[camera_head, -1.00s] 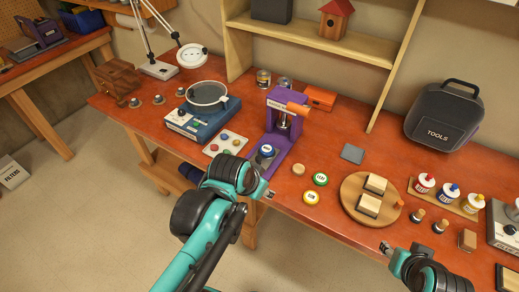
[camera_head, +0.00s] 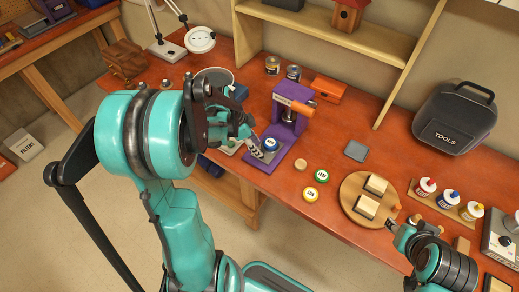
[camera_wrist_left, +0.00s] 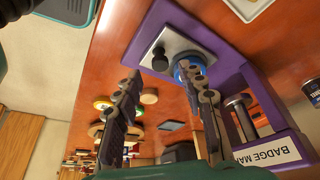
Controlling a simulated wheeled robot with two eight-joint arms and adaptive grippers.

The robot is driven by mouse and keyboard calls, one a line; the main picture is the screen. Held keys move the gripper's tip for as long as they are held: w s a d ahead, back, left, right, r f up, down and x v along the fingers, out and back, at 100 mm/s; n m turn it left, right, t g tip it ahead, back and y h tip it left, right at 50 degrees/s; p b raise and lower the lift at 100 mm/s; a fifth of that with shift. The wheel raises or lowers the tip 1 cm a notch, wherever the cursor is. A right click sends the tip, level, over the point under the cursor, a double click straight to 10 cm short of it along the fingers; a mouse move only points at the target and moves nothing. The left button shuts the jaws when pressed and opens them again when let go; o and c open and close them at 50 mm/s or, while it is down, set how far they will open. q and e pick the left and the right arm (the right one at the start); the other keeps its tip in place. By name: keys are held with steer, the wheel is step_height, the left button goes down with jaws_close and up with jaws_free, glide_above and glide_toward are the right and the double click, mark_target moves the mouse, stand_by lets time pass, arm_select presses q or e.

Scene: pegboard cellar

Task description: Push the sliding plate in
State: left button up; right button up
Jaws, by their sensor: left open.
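The plate is out in front of the press column. My left gripper (camera_head: 259,152) is at the front left of the badge maker, beside the plate. In the wrist view it is open (camera_wrist_left: 165,95), and one finger partly covers the badge; I cannot tell whether it touches. My right gripper (camera_head: 392,224) is near the round board, its jaws unclear.
Green (camera_head: 321,176) and yellow (camera_head: 310,194) badges lie right of the badge maker. A round wooden board (camera_head: 352,206) and glue bottles stand farther right. An orange box (camera_head: 328,88) and cans (camera_head: 272,66) are behind. My left arm hides part of the bench's left side.

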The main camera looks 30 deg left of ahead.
arm_select(q)
steer(key=shift+b+x, duration=0.3)
steer(key=shift+x, duration=1.35)
jaws_close()
steer(key=w, duration=0.8)
steer(key=w+d+b, duration=0.1)
steer(key=w, duration=0.4)
steer(key=shift+w, duration=0.4)
jaws_free()
steer(key=shift+w, duration=0.1)
